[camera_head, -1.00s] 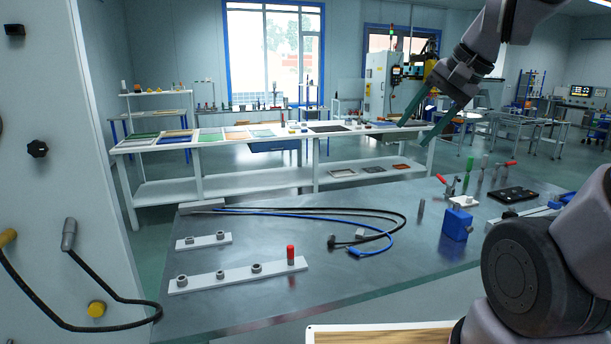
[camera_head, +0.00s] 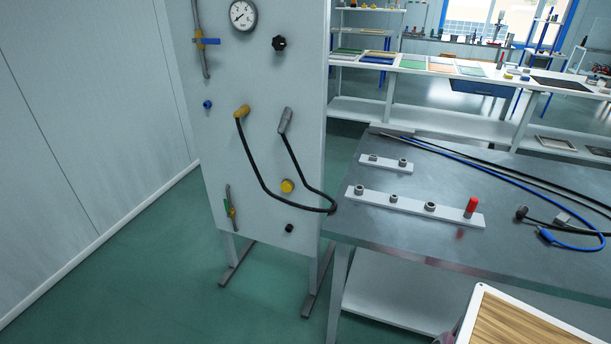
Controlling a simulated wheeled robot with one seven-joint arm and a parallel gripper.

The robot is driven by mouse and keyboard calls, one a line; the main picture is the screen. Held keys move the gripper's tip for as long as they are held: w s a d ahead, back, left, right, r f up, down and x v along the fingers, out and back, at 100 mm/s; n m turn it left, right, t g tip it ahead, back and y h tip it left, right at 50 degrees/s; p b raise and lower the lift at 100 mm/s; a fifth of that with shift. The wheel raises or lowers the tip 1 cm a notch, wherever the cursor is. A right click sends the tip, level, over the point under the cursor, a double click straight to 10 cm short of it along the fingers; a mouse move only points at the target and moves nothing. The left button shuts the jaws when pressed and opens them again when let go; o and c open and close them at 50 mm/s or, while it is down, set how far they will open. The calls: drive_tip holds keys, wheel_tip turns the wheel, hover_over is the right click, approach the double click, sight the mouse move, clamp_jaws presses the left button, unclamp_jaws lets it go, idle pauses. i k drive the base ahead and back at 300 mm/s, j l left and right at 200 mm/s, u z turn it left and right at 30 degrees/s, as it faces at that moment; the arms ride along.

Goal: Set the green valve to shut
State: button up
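The green valve (camera_head: 227,207) is low on the left side of the upright pale panel (camera_head: 262,160). It sits on a short, near-vertical pipe, with a small orange-yellow part beside it. Its green handle looks roughly in line with the pipe, but it is too small to be sure of its setting. My gripper is not in view now.
The panel also carries a blue-handled valve (camera_head: 207,41), a gauge (camera_head: 243,15), a black knob (camera_head: 279,43), a yellow button (camera_head: 287,186) and a looping black hose (camera_head: 262,178). A metal workbench (camera_head: 430,240) adjoins it at right. Floor (camera_head: 150,265) at left is clear.

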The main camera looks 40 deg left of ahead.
sight(227, 208)
drive_tip(key=u, duration=1.25)
drive_tip(key=i+j+u, duration=0.25)
drive_tip(key=u, duration=0.2)
drive_tip(key=i+j+u, duration=0.25)
drive_tip(key=u, duration=0.15)
drive_tip(key=i, duration=0.05)
